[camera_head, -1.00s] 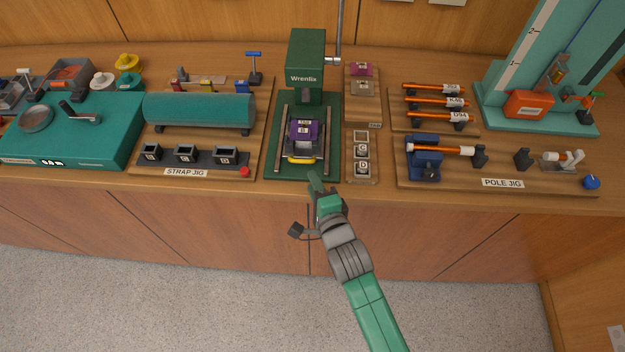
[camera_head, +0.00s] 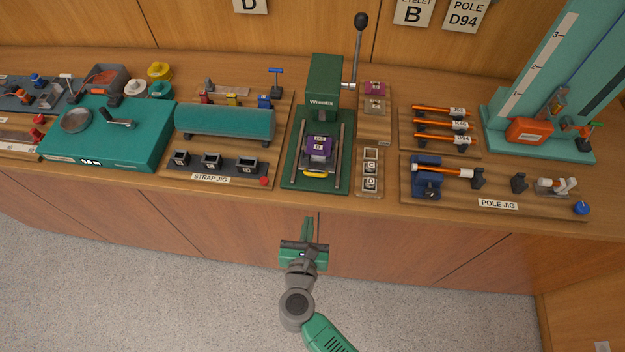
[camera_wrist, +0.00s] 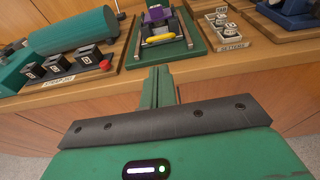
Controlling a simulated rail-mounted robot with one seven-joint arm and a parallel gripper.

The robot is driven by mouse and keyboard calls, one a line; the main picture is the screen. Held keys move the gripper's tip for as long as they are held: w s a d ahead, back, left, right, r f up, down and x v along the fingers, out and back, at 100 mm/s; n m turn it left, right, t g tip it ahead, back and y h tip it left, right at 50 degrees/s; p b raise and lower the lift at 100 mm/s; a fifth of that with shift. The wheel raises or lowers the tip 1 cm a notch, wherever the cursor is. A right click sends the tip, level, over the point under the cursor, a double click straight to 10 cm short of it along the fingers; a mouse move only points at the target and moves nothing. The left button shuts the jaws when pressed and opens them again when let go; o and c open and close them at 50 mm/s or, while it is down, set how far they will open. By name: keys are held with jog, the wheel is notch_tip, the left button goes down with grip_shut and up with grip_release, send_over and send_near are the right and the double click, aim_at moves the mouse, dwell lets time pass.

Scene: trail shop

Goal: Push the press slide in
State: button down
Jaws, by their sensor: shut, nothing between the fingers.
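The press (camera_head: 325,80) is a green machine marked Wrenlix with a long upright lever. Its slide (camera_head: 317,168) sits between two grey rails at the front of the green base, carrying a purple block (camera_head: 319,148) and a yellow handle bar (camera_head: 315,174) at its near edge. In the wrist view the yellow bar (camera_wrist: 159,39) and purple block (camera_wrist: 157,14) show at the top. My gripper (camera_head: 307,222) is shut and empty, in front of the counter's edge and apart from the slide. In the wrist view its fingers (camera_wrist: 158,82) point toward the press base.
The strap jig (camera_head: 222,160) with a teal roll stands left of the press. A wooden tray of setters (camera_head: 370,184) sits close on its right, then the pole jig (camera_head: 495,195). The counter's front edge (camera_head: 385,208) lies between my gripper and the press.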

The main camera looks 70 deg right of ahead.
jog(key=b+x, duration=0.1)
jog(key=x, duration=1.3)
jog(key=shift+d+r+b, duration=0.1)
jog(key=shift+b, duration=0.25)
